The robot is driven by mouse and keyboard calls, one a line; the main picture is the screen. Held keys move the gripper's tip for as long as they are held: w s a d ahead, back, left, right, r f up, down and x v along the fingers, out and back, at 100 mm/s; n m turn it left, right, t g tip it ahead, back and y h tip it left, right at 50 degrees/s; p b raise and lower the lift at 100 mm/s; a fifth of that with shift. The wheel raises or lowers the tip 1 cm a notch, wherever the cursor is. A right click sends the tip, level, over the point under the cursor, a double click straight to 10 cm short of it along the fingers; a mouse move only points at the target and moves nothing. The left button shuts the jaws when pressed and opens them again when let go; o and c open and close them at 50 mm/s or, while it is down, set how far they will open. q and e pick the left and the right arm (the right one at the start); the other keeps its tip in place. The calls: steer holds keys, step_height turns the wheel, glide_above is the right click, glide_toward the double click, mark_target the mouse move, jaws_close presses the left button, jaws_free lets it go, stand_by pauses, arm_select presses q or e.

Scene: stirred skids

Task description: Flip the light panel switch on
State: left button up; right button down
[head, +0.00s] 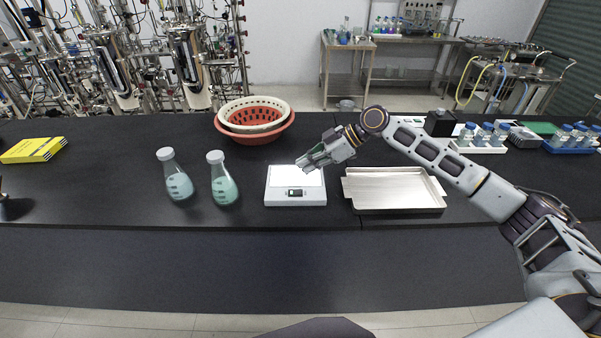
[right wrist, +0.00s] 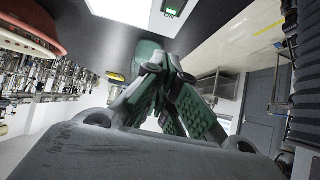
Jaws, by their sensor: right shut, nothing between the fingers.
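The light panel (head: 281,183) is a flat white box on the black bench, with a bright top and a small dark green switch (head: 295,192) on its front strip. The panel (right wrist: 128,10) and the green switch (right wrist: 173,8) also show at the top of the right wrist view. My right gripper (head: 303,164) is over the back right part of the panel, pointing left, behind the switch. Its fingers (right wrist: 152,68) are shut and empty. I cannot tell whether the fingertips touch the panel, or which way the switch is set. My left gripper is not in view.
Two flasks (head: 177,185) (head: 223,187) stand left of the panel. Stacked baskets (head: 253,135) are behind it, and a metal tray (head: 395,204) is to its right. A yellow book (head: 33,149) lies far left. The bench front is clear.

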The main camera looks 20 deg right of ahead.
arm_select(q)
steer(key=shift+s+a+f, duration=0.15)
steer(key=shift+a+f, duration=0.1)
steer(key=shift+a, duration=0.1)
arm_select(e)
steer(key=shift+a+r+v, duration=0.15)
steer(key=shift+v, duration=1)
steer(key=shift+a+r+v, duration=0.1)
steer(key=shift+r+v, duration=0.05)
steer(key=shift+v, duration=1)
